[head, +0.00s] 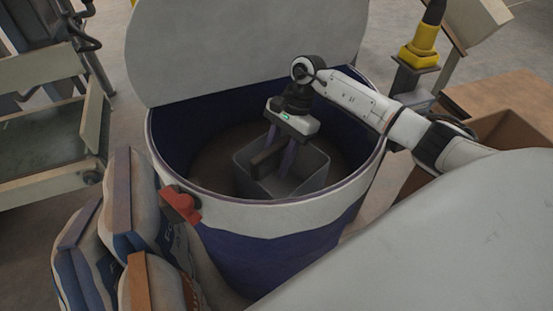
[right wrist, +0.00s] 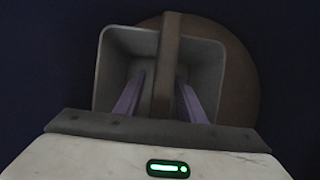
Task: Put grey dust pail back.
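The grey dust pail (head: 302,178) stands inside a large blue and white drum (head: 290,217), on the brown contents at its bottom. Its dark bar handle (head: 268,158) runs across its top. My right gripper (head: 279,158) reaches down into the drum over the pail. In the right wrist view, its two purple fingers (right wrist: 160,95) lie on either side of the handle (right wrist: 168,60), with a visible gap, so it looks open around it. The grey pail (right wrist: 205,65) looks empty there. The fingertips are partly hard to make out. My left gripper is out of view.
The drum's big grey lid (head: 245,50) stands raised behind the opening. A red clasp (head: 181,204) sits on the rim. Filled sacks (head: 140,215) lean at the left. A brown box (head: 510,125) and a yellow and black device (head: 420,48) stand at the right.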

